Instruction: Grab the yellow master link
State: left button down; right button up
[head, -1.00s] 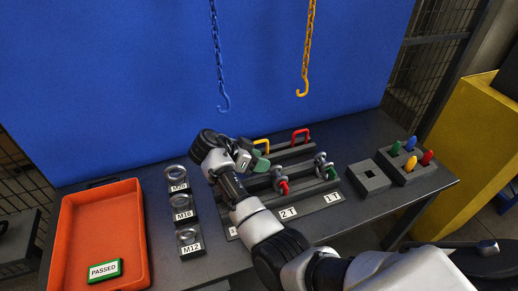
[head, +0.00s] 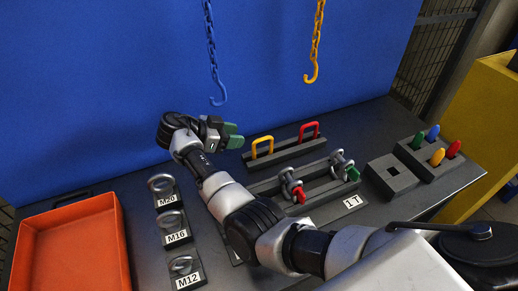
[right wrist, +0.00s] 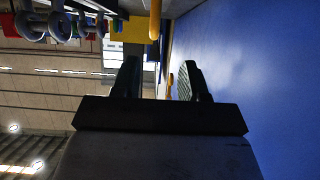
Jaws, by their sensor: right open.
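The yellow master link (head: 262,139) is an upright arch standing in a dark rack (head: 285,152) at the back of the bench, left of a red link (head: 309,125). My right gripper (head: 233,136), with green finger pads, is just left of the yellow link, apart from it and pointing toward it. In the right wrist view the open, empty fingers (right wrist: 158,82) point toward a yellow bar (right wrist: 155,18) at the top, which looks like the yellow link. My left gripper is not in view.
Shackles (head: 291,184) sit on dark rails in front of the rack. Eye bolts on labelled blocks (head: 172,224) and an orange tray (head: 68,250) are at left. A blue hook (head: 218,95) and a yellow hook (head: 312,74) hang above. Coloured pegs (head: 437,156) stand at right.

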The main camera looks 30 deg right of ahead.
aim_at(263, 138)
jog(key=d, duration=0.2)
jog(key=s+d+f+p, duration=0.1)
jog(key=shift+s+d, duration=0.1)
jog(key=shift+d, duration=0.3)
jog(key=p+x, duration=0.1)
jog(key=x, duration=0.3)
jog(key=shift+d+f, duration=0.25)
jog(key=shift+f, duration=0.05)
jog(key=shift+d+f, duration=0.25)
jog(key=shift+d, duration=0.15)
jog(key=shift+a, duration=0.1)
jog(key=c, duration=0.4)
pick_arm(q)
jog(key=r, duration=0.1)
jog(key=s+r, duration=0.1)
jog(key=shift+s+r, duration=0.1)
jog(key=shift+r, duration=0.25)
pick_arm(e)
grip_shut()
